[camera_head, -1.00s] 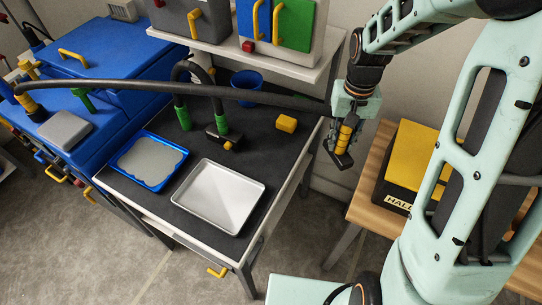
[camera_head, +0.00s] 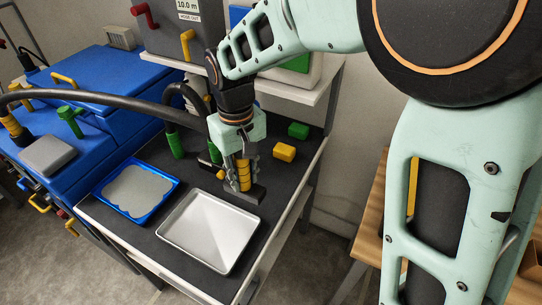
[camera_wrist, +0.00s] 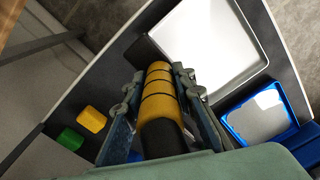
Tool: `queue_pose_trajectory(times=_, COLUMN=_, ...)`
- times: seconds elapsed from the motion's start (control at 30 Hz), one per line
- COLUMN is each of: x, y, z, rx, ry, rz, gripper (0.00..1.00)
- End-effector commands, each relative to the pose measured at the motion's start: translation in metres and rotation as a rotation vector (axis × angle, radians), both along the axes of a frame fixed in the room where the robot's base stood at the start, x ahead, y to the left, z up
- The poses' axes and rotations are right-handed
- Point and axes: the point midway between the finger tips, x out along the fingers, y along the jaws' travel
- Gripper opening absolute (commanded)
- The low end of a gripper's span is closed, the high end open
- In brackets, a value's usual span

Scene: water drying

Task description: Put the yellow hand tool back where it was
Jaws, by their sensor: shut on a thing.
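The yellow hand tool (camera_head: 244,175) has a yellow handle with dark rings and a dark block-shaped end. My gripper (camera_head: 242,172) is shut on its handle and holds it upright, dark end down, above the black table top by the right back corner of the silver tray. In the wrist view the yellow handle (camera_wrist: 158,92) lies between the two fingers of my gripper (camera_wrist: 160,100), with the silver tray beyond it. I cannot tell whether the dark end touches the table.
The silver tray (camera_head: 196,247) is empty. A yellow block (camera_head: 285,152) and a green block (camera_head: 298,130) stand behind the tool. A black hose (camera_head: 90,96) passes behind my gripper. A shelf (camera_head: 315,84) overhangs the table's back.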

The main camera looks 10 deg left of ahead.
Motion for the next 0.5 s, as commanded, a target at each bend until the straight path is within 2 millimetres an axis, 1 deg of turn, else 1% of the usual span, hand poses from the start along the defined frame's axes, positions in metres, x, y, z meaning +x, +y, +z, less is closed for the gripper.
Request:
queue_pose_trajectory(times=0.03, x=0.014, y=-0.005, z=-0.007, rx=-0.002, ry=0.002, rz=-0.005, gripper=0.05)
queue_pose_trajectory(times=0.23, x=0.061, y=-0.02, z=-0.029, rx=-0.001, ry=0.001, rz=-0.006, gripper=0.05)
queue_pose_trajectory(times=0.3, x=0.07, y=-0.023, z=-0.046, rx=-0.001, ry=0.003, rz=-0.004, gripper=0.05)
queue_pose_trajectory(times=0.33, x=0.075, y=-0.024, z=-0.051, rx=-0.001, ry=0.003, rz=-0.003, gripper=0.05)
queue_pose_trajectory(times=0.4, x=0.083, y=-0.026, z=-0.061, rx=-0.001, ry=0.002, rz=-0.002, gripper=0.05)
queue_pose_trajectory(times=0.5, x=0.092, y=-0.029, z=-0.071, rx=0.0, ry=0.0, rz=-0.003, gripper=0.05)
